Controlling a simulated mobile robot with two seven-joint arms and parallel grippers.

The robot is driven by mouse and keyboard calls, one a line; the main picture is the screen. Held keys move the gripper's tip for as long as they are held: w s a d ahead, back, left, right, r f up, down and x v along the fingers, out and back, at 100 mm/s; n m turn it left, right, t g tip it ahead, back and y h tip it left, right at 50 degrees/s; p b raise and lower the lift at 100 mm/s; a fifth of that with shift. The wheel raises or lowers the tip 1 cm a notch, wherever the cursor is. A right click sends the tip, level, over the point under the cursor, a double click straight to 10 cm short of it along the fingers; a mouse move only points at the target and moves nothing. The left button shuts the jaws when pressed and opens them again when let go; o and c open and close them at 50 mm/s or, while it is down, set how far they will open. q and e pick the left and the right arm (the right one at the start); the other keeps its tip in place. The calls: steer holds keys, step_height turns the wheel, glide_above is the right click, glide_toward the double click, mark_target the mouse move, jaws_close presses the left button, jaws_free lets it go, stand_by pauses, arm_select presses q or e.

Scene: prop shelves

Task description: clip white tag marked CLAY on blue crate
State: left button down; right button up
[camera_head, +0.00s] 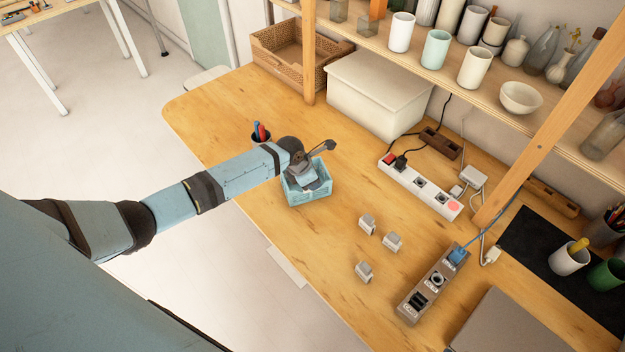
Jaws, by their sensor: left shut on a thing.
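The blue crate (296,198) is a small open box on the wooden table, left of the middle of the view. My left gripper (315,184) reaches down over the crate from the left and covers part of its inside and far rim. It is shut on a small pale thing at the crate, seemingly the white tag; the gripper hides most of it and no lettering can be read. I cannot tell whether the tag touches the rim. My right gripper is not in view.
Three small grey-white clips (367,224), (393,242), (364,271) stand right of the crate. Power strips (420,188), (432,284) lie farther right. A white box (372,98) and shelf post (308,55) stand behind.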

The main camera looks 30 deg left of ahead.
arm_select(q)
steer(key=shift+f+p, duration=0.3)
steer(key=shift+f, duration=1.25)
stand_by(2.7)
steer(key=c, duration=1)
jaws_free()
steer(key=shift+o, duration=0.2)
steer(key=v, duration=1.4)
steer(key=shift+f, duration=0.1)
